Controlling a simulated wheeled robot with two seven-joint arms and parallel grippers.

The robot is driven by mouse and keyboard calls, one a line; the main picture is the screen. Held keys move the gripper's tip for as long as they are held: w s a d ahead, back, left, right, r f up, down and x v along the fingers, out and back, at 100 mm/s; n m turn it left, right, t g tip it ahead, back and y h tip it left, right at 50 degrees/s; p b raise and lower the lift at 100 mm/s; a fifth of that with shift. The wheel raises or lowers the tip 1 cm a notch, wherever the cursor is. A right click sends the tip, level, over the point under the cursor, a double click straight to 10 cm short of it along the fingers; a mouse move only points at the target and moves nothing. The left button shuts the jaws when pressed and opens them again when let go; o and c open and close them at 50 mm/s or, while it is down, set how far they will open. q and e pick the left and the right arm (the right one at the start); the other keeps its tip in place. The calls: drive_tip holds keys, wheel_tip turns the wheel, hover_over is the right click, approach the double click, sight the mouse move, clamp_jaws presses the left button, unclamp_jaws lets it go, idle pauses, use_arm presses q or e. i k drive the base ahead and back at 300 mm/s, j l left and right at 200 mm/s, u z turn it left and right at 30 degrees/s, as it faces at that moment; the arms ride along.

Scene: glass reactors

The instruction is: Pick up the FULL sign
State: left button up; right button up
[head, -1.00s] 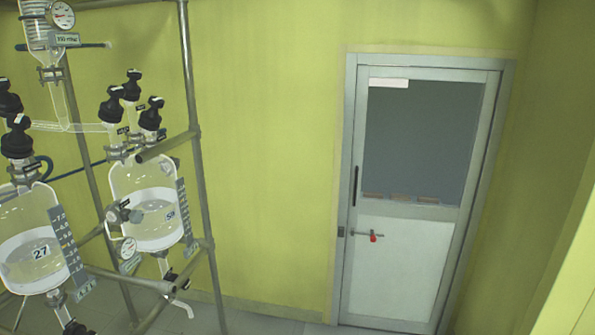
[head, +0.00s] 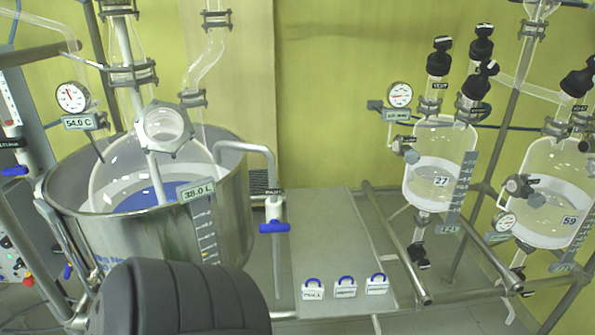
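Three small white signs with blue handles stand in a row on a grey platform (head: 335,225): a left sign (head: 312,291), a middle sign (head: 345,288) and a right sign (head: 377,285). Their dark lettering is too small to read surely, so I cannot tell which one is the FULL sign. Neither of my grippers shows in the head view. A dark ribbed part, probably of my own arm, fills the bottom left.
A large steel vessel (head: 232,215) with glassware and a blue-handled valve (head: 275,226) stands left of the signs. The platform behind the signs is clear.

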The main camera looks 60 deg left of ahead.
sight(310, 291)
drive_tip(key=u, duration=1.55)
